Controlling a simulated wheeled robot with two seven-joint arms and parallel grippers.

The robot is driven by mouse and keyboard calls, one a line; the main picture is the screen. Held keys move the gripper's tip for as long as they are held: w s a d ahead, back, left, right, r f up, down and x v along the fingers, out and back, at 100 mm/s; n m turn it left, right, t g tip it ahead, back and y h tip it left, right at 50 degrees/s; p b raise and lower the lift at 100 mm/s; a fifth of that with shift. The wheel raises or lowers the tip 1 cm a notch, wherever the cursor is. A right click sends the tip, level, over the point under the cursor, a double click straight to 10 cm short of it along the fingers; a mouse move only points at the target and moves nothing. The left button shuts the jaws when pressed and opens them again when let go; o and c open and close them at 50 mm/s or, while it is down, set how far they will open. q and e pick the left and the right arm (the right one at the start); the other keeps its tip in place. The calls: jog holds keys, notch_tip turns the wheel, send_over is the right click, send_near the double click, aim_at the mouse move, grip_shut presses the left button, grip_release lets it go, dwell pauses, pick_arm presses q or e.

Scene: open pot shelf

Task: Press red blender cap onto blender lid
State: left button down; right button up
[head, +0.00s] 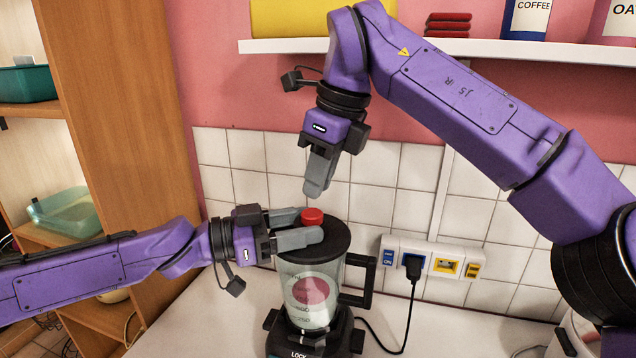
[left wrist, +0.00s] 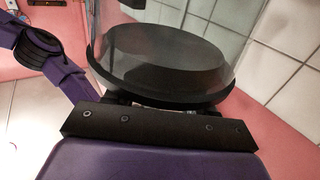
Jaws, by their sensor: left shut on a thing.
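The blender (head: 313,285) stands upright on the counter, its clear jar under a black lid (head: 335,243). The small red cap (head: 312,216) is at the lid's top, between the fingers of my left gripper (head: 308,225). This gripper comes in level from the left and is shut on the cap. Its fingers partly hide the cap's base and the lid, so I cannot tell if the cap touches the lid. In the left wrist view a large black disc (left wrist: 165,65), seemingly the lid, fills the middle; no red shows. My right gripper (head: 315,190) points down above the cap, apart from it; its fingers overlap.
The blender's handle (head: 362,285) sticks out to the right. A socket strip (head: 430,258) with a black plug and cord (head: 412,290) is on the tiled wall. A shelf (head: 450,48) with jars is above. A wooden cabinet (head: 120,120) stands at left.

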aim_at(314, 213)
pick_arm(q)
jog(key=shift+c, duration=1.5)
grip_release()
pick_arm(e)
jog(key=b+x, duration=0.2)
jog(key=shift+s+d+f+b, duration=0.15)
jog(key=shift+f+b, duration=0.25)
jog(key=shift+f, duration=0.05)
pick_arm(q)
jog(key=v, duration=1)
jog(key=shift+a, duration=0.25)
pick_arm(e)
jog(key=shift+d, duration=0.15)
pick_arm(q)
jog(key=shift+s, duration=0.1)
pick_arm(e)
jog(key=shift+f, duration=0.1)
jog(key=shift+f+b, duration=0.35)
jog(key=shift+f, duration=0.15)
pick_arm(q)
jog(key=shift+f, duration=0.3)
pick_arm(e)
jog(key=shift+r, duration=0.1)
